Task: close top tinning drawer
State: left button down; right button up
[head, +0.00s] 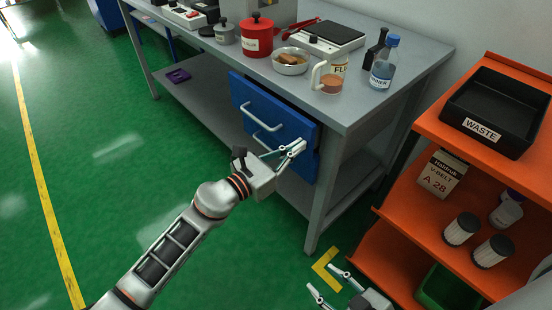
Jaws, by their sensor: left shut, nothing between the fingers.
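The blue drawer unit (285,122) hangs under the grey workbench top, with one light bar handle (262,117) above another. Its front stands near the bench edge; I cannot tell how far the top drawer is out. My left gripper (300,146) is shut and empty. It is in front of the right part of the drawer fronts and hides some of the lower one; contact cannot be told. My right gripper (327,282) is open and empty, low at the bottom edge over the floor.
The workbench (348,107) carries a red pot (257,38), a bowl (291,62), a jug (330,76) and a blue-capped bottle (384,66). An orange shelf (420,128) with a black waste bin (500,104) stands at the right. Green floor is clear at the left.

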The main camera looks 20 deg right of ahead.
aim_at(306, 140)
pick_arm(q)
jog(key=x, duration=0.3)
jog(key=shift+d+f+b, duration=0.1)
jog(key=shift+f+b, duration=0.05)
jog(key=shift+b, duration=0.2)
jog(key=shift+w+d, duration=0.1)
jog(key=shift+d, duration=0.1)
jog(key=shift+r, duration=0.25)
pick_arm(e)
jog(key=shift+w+a+r, duration=0.1)
jog(key=shift+a+r, duration=0.05)
jog(key=shift+r, duration=0.05)
pick_arm(q)
jog(key=shift+w, duration=0.1)
pick_arm(e)
jog(key=shift+f, duration=0.15)
